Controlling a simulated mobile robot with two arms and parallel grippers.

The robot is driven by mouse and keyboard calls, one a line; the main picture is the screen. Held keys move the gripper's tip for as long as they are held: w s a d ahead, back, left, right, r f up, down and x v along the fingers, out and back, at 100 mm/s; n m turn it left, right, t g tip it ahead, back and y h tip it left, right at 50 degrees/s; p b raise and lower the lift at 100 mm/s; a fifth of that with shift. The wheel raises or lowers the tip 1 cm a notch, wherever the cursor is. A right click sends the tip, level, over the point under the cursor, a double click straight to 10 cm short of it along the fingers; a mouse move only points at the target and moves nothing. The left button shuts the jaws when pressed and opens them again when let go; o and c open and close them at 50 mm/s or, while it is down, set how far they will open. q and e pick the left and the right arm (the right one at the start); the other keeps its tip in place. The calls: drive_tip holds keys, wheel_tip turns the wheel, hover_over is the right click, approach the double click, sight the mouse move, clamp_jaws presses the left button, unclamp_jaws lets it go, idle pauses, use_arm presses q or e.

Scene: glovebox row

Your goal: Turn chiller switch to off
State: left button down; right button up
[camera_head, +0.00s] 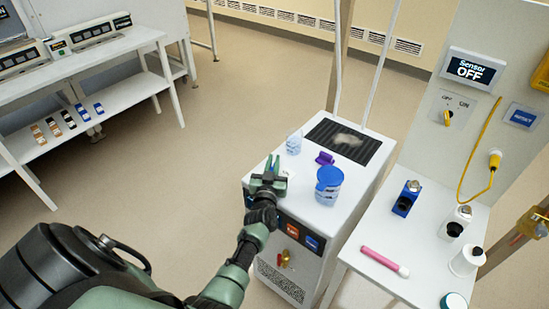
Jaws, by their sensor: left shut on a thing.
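A white floor-standing cabinet (346,205), which looks like the chiller, stands in the middle of the head view. Its dark front panel carries an orange label (292,229) and a blue label (311,243). My left gripper (268,172) is at the cabinet's upper front left edge. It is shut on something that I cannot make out. The gripper and wrist cover the left part of the panel, and no chiller switch shows clearly. My right gripper is not in view.
On the cabinet top are a blue-lidded jar (328,185), a glass beaker (294,142), a purple item (324,158) and a dark grille (343,139). A white side table (393,231) holds several bottles and a pink tube (385,262). A wall display (472,69) reads "Sensor OFF".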

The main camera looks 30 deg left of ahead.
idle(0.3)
use_arm(q)
drive_tip(key=c, duration=1.5)
unclamp_jaws()
drive_tip(key=v, duration=0.7)
drive_tip(key=shift+s+d, duration=0.3)
